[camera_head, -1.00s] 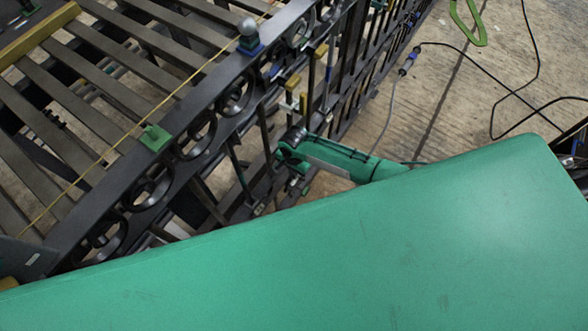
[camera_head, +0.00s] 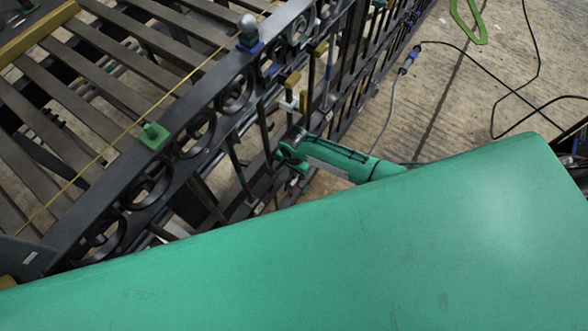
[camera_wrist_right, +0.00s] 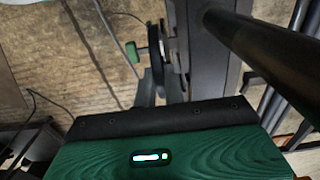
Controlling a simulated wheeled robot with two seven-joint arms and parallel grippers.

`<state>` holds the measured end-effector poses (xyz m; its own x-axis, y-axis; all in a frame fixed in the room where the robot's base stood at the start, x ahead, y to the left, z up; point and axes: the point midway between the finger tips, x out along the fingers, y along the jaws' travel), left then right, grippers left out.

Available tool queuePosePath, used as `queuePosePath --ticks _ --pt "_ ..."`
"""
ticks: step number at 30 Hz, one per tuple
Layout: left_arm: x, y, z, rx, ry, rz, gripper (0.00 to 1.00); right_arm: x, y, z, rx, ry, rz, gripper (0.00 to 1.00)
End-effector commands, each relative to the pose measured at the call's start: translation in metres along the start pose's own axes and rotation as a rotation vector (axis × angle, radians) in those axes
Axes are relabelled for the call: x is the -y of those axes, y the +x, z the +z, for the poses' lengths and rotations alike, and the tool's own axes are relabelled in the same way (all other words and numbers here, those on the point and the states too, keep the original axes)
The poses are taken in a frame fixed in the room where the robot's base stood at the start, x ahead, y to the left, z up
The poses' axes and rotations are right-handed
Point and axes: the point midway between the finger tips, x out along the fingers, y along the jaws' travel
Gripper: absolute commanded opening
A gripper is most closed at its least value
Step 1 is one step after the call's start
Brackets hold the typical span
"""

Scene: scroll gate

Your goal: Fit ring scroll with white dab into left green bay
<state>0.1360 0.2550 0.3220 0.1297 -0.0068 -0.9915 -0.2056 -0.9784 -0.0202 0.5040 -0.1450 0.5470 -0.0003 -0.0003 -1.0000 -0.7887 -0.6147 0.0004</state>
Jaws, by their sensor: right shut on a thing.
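The dark metal gate (camera_head: 92,212) runs diagonally across the head view, with a row of rings along its upper band. A green marker with a knob (camera_head: 154,136) sits on its top rail, towards the left. My right gripper (camera_head: 287,160) is beside the gate's bars, right of and below the green marker in the picture. It is shut on a dark piece; in the right wrist view a dark ring-like piece (camera_wrist_right: 155,42) shows almost edge-on beyond the wrist. I cannot make out a white dab on it. My left gripper is not in view.
A blue marker with a grey knob (camera_head: 249,35) stands further along the rail. A yellow string (camera_head: 120,138) runs beside the rail over the slats. Cables (camera_head: 494,90) lie on the concrete floor at right. Upright bars stand close around my right gripper.

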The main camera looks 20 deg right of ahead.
Motion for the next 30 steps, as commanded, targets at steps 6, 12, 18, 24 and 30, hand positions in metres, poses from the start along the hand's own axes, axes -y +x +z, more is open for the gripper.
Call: queuePosePath --ticks 6,12,18,24,30 --pt "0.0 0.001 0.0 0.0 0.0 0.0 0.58 0.0 0.003 0.0 0.0 0.0 -0.001 0.0" --pt "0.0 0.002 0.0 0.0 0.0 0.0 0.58 0.0 0.005 0.0 0.0 0.0 -0.001 0.0" --pt "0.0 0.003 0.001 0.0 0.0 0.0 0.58 0.0 0.007 0.0 0.0 0.0 -0.001 0.0" --pt "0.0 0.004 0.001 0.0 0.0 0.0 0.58 0.0 0.01 0.0 0.0 0.0 0.0 0.0" --pt "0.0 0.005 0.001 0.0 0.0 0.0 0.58 0.0 0.012 0.0 0.0 0.0 0.0 0.0"
